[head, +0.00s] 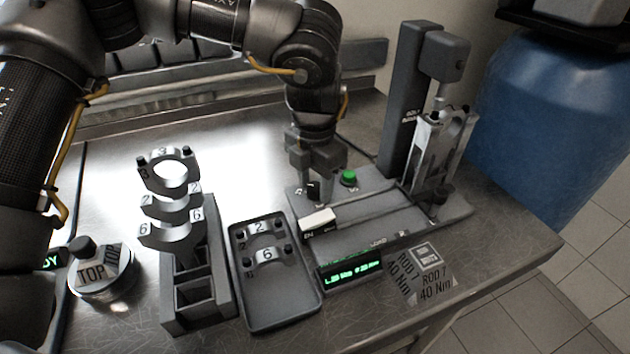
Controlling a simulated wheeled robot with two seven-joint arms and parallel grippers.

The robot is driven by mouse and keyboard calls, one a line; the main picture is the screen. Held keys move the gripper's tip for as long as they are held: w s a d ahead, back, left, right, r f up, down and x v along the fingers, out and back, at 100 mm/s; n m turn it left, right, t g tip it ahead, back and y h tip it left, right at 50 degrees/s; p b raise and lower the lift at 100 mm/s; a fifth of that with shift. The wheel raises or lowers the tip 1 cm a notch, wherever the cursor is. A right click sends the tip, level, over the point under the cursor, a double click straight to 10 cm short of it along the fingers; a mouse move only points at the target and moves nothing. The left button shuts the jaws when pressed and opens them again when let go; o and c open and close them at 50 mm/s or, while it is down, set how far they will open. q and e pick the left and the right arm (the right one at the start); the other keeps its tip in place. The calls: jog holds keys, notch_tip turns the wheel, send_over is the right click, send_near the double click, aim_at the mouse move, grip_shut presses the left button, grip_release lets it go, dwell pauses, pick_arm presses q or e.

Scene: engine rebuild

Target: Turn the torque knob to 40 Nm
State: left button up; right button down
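The torque knob (313,191) is a small dark knob at the back left of the grey torque station (375,215), with small marks around it. My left gripper (314,184) points down right at the knob, and its fingers partly hide it. I cannot tell whether the fingers touch or grip it. A green-lit display (352,272) is at the front of the station; its digits are too blurred to read surely. My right gripper is not in view.
A green button (349,177) sits just right of the knob, and a white switch (318,221) in front. A column (408,100) and a clamped rod (437,150) stand at right. A cap tray (283,312), rod rack (199,315) and "TOP" piston (100,275) stand left.

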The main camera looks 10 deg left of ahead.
pick_arm(q)
jog(key=c, duration=0.7)
jog(key=shift+c, duration=0.2)
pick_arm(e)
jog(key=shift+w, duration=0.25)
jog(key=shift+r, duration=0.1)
